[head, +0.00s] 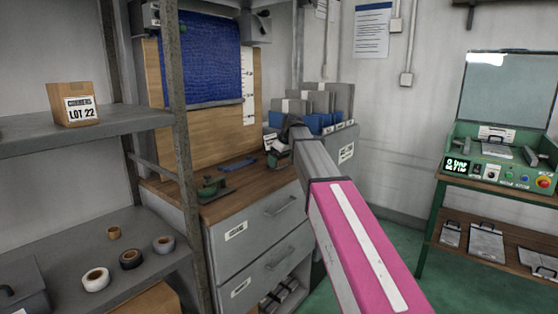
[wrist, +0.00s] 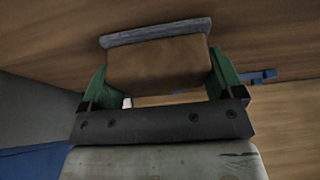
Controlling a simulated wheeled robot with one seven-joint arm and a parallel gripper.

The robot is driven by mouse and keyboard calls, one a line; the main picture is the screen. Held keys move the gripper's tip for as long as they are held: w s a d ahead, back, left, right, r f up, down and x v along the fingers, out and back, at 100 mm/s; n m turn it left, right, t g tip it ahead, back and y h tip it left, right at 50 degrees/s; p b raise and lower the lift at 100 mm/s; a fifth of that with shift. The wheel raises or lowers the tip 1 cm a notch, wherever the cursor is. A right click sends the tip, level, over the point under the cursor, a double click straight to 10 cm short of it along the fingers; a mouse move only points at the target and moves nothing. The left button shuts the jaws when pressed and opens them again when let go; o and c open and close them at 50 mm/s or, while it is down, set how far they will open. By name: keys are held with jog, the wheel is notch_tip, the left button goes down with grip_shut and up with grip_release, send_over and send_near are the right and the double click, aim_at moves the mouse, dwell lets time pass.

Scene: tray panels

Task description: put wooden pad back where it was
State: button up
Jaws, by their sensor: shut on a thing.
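In the wrist view the wooden pad (wrist: 158,62) is a brown block with a grey strip (wrist: 155,32) along its far edge. My gripper (wrist: 160,75) has green fingers on both sides of the pad and is shut on it. Wood-grained surfaces lie behind the pad; I cannot tell whether it touches them. In the head view my gripper (head: 272,141) is at the far end of my pink and grey arm, over the back right of the wooden worktop (head: 222,205). The pad cannot be made out there.
A green-and-brown tool (head: 211,188) and a flat blue piece (head: 237,165) lie on the worktop. A file holder (head: 340,146) stands at its right. A wooden panel with a blue sheet (head: 211,60) stands behind. A grey shelf post (head: 172,120) rises at left.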

jog(key=shift+f, duration=0.1)
jog(key=o, duration=0.7)
jog(key=shift+c, duration=0.2)
jog(key=v, duration=1.2)
